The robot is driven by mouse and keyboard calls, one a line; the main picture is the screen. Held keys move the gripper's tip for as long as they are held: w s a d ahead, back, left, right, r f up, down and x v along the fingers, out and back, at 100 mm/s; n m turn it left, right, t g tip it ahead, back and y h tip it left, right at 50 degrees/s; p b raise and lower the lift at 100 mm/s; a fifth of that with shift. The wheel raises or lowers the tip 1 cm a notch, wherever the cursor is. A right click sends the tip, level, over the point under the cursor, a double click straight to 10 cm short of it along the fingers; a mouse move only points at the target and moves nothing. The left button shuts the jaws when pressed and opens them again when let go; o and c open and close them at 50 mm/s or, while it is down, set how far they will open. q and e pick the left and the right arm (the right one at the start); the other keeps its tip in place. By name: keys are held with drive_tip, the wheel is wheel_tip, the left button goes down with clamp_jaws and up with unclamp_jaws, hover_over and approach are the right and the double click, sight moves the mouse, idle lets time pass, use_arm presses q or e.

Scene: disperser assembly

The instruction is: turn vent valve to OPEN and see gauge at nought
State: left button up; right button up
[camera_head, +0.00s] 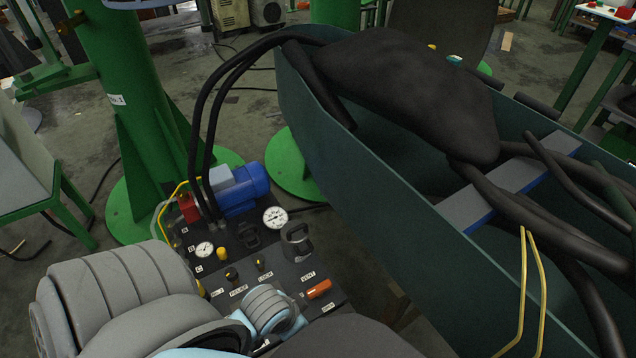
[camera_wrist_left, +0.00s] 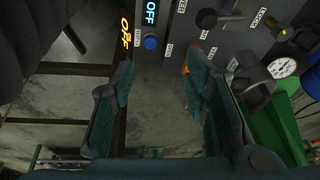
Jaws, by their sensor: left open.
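The vent valve has an orange handle (camera_head: 318,289) beside the VENT and OPEN labels on the dark control panel (camera_head: 290,272) in the head view. In the left wrist view a small orange bit (camera_wrist_left: 185,70) shows at the edge of a finger; most of it is hidden. A large white gauge (camera_head: 275,217) and a smaller one (camera_head: 205,249) stand on the panel; their readings are too small to tell. One gauge (camera_wrist_left: 282,66) also shows in the left wrist view. My left gripper (camera_wrist_left: 158,82) is open and empty, with its fingers close to the panel's edge. My right gripper is out of view.
A blue motor (camera_head: 240,190) and black hoses (camera_head: 203,120) stand behind the panel. A green trough (camera_head: 400,200) holding thick black cables runs along the right. A green column (camera_head: 130,90) rises at the left. Knobs and a dark lever crowd the panel.

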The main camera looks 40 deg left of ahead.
use_arm(q)
drive_tip(key=w+a+f+m+h, duration=0.1)
drive_tip(key=w+a+f+m, duration=0.1)
drive_tip(key=w+f, duration=0.15)
approach(319, 287)
drive_tip(key=f+b, duration=0.1)
drive_tip(key=b, duration=0.1)
drive_tip(key=f+b, duration=0.1)
drive_tip(key=b, duration=0.2)
drive_tip(key=shift+a+f+t+h, duration=0.25)
drive_tip(key=shift+t+h, duration=0.15)
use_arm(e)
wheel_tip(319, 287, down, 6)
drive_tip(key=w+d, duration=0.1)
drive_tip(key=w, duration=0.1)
use_arm(q)
drive_tip(key=b+x, duration=0.3)
drive_tip(key=x, duration=0.3)
drive_tip(key=shift+f+b, duration=0.1)
drive_tip(key=shift+b, duration=0.3)
drive_tip(key=shift+w+f, duration=0.2)
drive_tip(key=shift+f, duration=0.15)
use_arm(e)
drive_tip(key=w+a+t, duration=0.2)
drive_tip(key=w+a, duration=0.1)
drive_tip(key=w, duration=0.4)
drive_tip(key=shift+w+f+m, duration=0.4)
use_arm(q)
drive_tip(key=shift+c, duration=0.2)
